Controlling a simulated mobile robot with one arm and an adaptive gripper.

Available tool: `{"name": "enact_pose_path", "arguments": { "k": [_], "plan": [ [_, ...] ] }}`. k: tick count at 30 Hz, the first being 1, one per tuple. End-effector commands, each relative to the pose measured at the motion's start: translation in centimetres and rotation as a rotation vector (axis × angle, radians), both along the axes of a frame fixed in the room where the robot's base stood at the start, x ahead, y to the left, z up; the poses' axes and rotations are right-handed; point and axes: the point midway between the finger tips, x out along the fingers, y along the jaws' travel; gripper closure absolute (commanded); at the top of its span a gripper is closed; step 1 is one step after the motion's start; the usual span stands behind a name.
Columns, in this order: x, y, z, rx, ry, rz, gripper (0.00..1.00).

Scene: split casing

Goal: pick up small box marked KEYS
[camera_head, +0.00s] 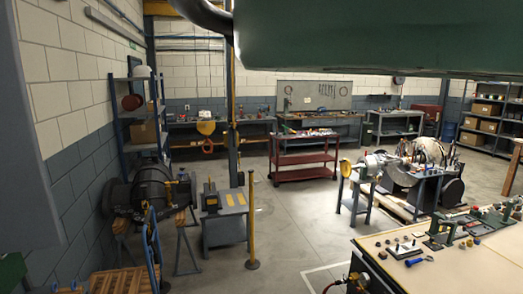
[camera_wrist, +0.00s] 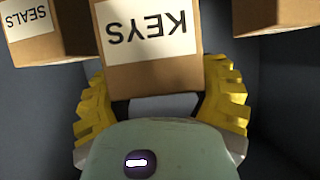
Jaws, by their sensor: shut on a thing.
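The small cardboard box marked KEYS (camera_wrist: 146,72) is at the top middle of the wrist view, its label upside down in the picture. My gripper (camera_wrist: 160,95) has its yellow ridged fingers on the left and right sides of this box and is shut on it. The far end of the box is cut off by the top edge of the view. Whether the box touches the surface beneath it cannot be told. In the head view I make out neither my gripper nor the KEYS box.
A box marked SEALS (camera_wrist: 30,28) is close on the left in the wrist view, and another cardboard box (camera_wrist: 262,20) is close on the right. The head view shows a workshop with a red cart (camera_head: 303,160), a workbench (camera_head: 440,262) and open floor between.

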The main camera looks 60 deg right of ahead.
Motion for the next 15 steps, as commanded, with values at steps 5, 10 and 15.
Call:
{"name": "enact_pose_path", "arguments": {
  "k": [5, 10, 15],
  "plan": [
    [-0.9, -2.8, 0.0, 0.006, -0.007, -0.006, 0.79],
    [-1.4, -4.1, 0.8, 0.007, -0.004, -0.007, 0.79],
    [-2.2, -6.0, 0.8, 0.005, -0.006, -0.007, 0.79]
  ]
}}
